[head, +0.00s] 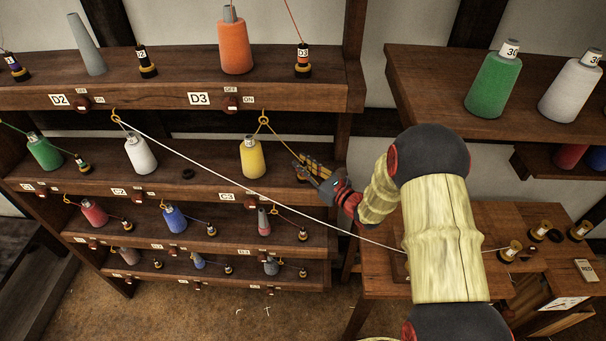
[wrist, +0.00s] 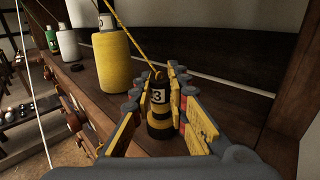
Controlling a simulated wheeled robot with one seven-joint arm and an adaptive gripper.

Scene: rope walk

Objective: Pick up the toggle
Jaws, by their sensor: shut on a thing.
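The toggle (wrist: 159,110) is a small black, upright cylinder with yellow bands and a white label reading "3" in the wrist view. A yellow thread (wrist: 140,46) runs up from its top. My gripper (wrist: 160,98) has its yellow-and-grey fingers on both sides of the toggle, shut on it. I cannot tell whether its base touches the shelf. In the head view my gripper (head: 305,165) is at the right end of the second shelf, right of the yellow cone (head: 252,158). The toggle is mostly hidden there by the fingers.
The wooden rack (head: 215,182) holds several thread cones and black toggles. A white cord (head: 250,188) slants from a ring above the white cone (head: 140,153) down behind my arm. The rack's upright (wrist: 294,80) is close right of my gripper. A side table (head: 450,215) is at right.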

